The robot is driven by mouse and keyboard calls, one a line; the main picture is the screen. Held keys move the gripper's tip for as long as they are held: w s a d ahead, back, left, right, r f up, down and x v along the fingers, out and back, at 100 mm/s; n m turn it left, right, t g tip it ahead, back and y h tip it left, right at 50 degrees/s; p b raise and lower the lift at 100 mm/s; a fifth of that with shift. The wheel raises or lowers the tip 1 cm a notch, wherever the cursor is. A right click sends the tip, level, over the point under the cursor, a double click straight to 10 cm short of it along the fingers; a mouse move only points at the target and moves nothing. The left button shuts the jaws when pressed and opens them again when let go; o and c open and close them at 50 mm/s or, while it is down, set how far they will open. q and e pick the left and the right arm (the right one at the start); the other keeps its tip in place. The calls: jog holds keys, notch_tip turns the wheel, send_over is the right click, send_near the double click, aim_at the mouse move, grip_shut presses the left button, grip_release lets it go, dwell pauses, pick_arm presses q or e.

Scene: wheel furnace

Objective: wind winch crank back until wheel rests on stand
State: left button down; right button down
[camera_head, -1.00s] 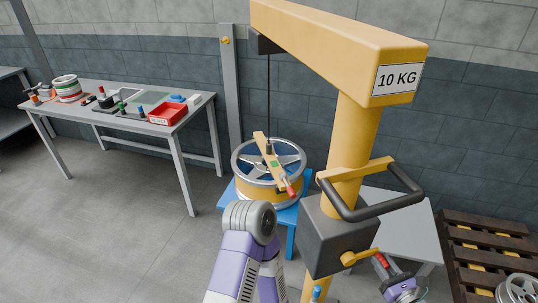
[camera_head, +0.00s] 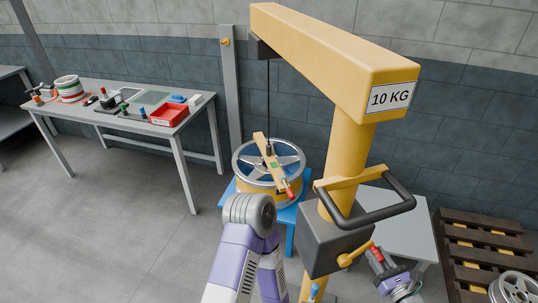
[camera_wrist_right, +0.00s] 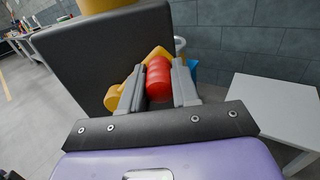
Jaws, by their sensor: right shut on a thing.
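The winch crank (camera_head: 353,256) is a yellow arm with a red grip on the grey winch box (camera_head: 332,240) of the yellow crane. My right gripper (camera_head: 381,256) is shut on the red grip (camera_wrist_right: 158,78), which sits between its fingers in the right wrist view. The spoked wheel with a yellow rim (camera_head: 266,187) hangs below the cable (camera_head: 268,95), with a yellow bar (camera_head: 263,148) across its top. It is over the blue stand (camera_head: 290,215); I cannot tell whether they touch. My left arm covers part of the stand, and its gripper does not show.
The crane post (camera_head: 349,150) and black handle (camera_head: 385,214) stand close to my right arm. A pale table (camera_head: 405,232) is behind it. A pallet (camera_head: 485,240) is at the right. A workbench (camera_head: 190,112) with a red bin stands at the left. Floor at the left is clear.

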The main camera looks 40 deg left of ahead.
jog(key=s+a+r+p, duration=0.1)
jog(key=s, duration=0.1)
jog(key=s+a+r+p, duration=0.1)
jog(key=shift+s+a+r, duration=0.2)
jog(key=shift+s+a, duration=0.15)
jog(key=shift+s+a+r+p, duration=0.2)
jog(key=shift+s+a+p, duration=0.2)
jog(key=shift+s+p, duration=0.2)
jog(key=c, duration=1.3)
grip_release()
jog(key=shift+s+a, duration=0.2)
jog(key=shift+s, duration=0.1)
jog(key=o, duration=0.3)
jog(key=shift+w, duration=0.2)
jog(key=shift+d+r, duration=0.1)
jog(key=shift+r, duration=0.05)
